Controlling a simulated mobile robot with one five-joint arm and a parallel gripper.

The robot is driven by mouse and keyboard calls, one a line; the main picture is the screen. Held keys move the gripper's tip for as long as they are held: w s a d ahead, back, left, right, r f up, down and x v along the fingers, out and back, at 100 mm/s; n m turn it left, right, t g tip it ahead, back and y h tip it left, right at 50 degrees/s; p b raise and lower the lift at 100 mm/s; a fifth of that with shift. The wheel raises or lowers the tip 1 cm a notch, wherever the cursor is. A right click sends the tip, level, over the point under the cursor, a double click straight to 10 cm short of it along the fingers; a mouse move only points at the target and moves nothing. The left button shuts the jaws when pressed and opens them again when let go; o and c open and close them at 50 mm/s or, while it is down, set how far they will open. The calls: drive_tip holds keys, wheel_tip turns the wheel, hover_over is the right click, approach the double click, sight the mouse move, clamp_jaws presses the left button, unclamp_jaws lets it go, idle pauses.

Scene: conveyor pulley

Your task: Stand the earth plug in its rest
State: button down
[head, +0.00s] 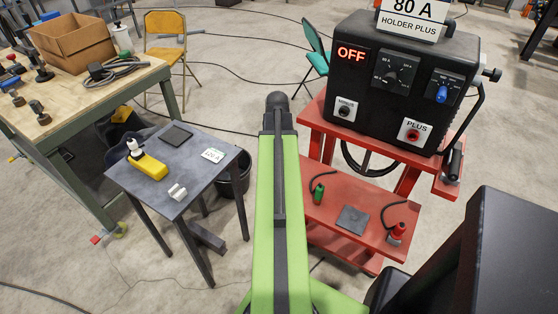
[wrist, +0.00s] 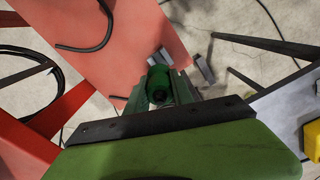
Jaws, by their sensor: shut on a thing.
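My gripper (wrist: 178,76) is shut on a short dark green cylindrical thing with a black round end (wrist: 158,86), seen between the fingers in the wrist view; it looks like a plug. A red one (head: 397,233) stands farther right on that shelf. A dark square plate (head: 352,220) lies between them. I cannot tell which piece is the rest.
The black welding machine (head: 366,112) reads OFF and has MINUS and PLUS sockets. The wrist view shows open floor beyond the shelf edge.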

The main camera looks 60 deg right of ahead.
drive_tip(key=shift+r, duration=0.1)
wheel_tip(320, 180, down, 6)
drive_tip(key=b, duration=0.6)
drive_tip(key=shift+f, duration=0.25)
drive_tip(key=shift+f+b, duration=1.3)
drive_tip(key=shift+b, duration=0.2)
idle(1.0)
drive_tip(key=c, duration=1)
unclamp_jaws()
drive_tip(key=shift+c, duration=0.2)
drive_tip(key=shift+r, duration=0.15)
wheel_tip(320, 180, up, 9)
drive_tip(key=p, duration=0.9)
